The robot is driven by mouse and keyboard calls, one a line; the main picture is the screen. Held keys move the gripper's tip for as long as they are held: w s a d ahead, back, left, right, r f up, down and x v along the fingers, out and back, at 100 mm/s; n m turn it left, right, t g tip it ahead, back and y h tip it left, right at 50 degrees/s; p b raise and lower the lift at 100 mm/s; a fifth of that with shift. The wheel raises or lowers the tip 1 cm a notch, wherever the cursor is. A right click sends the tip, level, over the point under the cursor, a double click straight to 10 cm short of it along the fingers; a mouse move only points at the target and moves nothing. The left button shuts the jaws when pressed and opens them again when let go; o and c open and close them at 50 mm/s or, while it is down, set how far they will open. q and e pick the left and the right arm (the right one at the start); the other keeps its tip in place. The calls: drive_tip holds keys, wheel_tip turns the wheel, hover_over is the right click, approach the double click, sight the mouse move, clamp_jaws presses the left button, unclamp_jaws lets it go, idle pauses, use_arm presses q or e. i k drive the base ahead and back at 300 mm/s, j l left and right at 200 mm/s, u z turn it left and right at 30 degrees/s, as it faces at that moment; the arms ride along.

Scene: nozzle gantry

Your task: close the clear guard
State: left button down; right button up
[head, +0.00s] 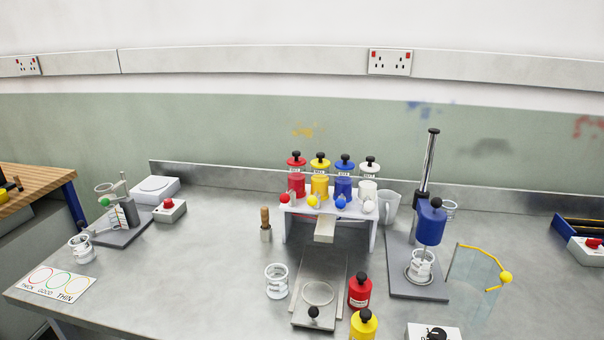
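The clear guard (474,280) is a curved see-through panel with a yellow top edge and a yellow ball knob (505,277). It stands on the bench to the right of the mixer, swung out and apart from the cup, so the cup's front is uncovered. The mixer has a blue motor head (431,222) on an upright post over a dark grey base (418,283). A white labelled cup (421,267) stands on that base under the blue head. The guard's lower edge is faint and hard to make out. Neither of my grippers is in view.
A white gantry (328,215) with red, yellow, blue and white bottles stands left of the mixer. Red (360,291) and yellow (363,325) pots stand front centre. A white box (433,331) is below the mixer base. A red-button box (587,250) lies far right.

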sight(506, 277)
drive_tip(key=z, duration=1.25)
drive_tip(key=i+l, duration=0.1)
drive_tip(key=l, duration=0.15)
drive_tip(key=i+l+u, duration=0.1)
drive_tip(key=l, duration=0.15)
